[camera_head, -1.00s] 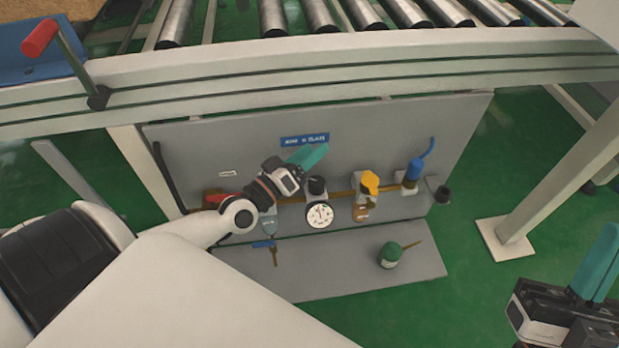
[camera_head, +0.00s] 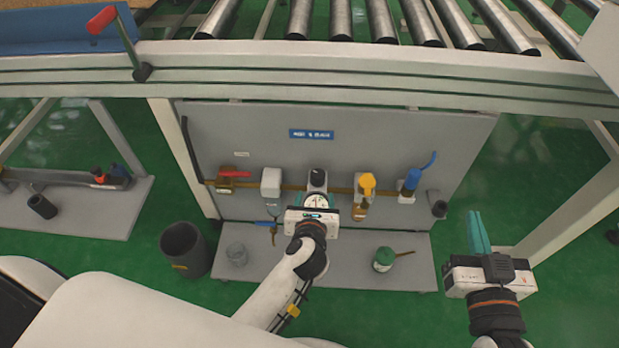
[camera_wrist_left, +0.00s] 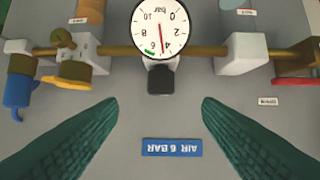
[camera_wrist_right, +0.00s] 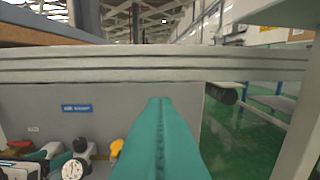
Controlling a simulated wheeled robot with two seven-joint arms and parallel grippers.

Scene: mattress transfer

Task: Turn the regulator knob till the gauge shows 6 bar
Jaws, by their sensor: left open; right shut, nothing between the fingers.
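The black regulator knob (camera_head: 317,178) is on the panel's pipe, with the round gauge (camera_head: 322,201) just below it, partly covered by my left gripper (camera_head: 314,205). In the left wrist view the knob (camera_wrist_left: 161,80) lies ahead, centred between the open teal fingers of my left gripper (camera_wrist_left: 160,101) and apart from them. The gauge (camera_wrist_left: 160,28) shows there too; its needle points between 4 and 6, near a green mark by the 6. My right gripper (camera_head: 479,232) is shut and empty, raised right of the panel; its fingers fill the middle of the right wrist view (camera_wrist_right: 160,105).
A red-handled valve (camera_head: 233,173), a white box (camera_head: 271,183), a yellow valve (camera_head: 366,184) and a blue valve (camera_head: 411,180) share the pipe. A green-topped pot (camera_head: 384,259) stands on the ledge. A roller conveyor (camera_head: 350,20) runs above; a dark bin (camera_head: 184,249) stands left.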

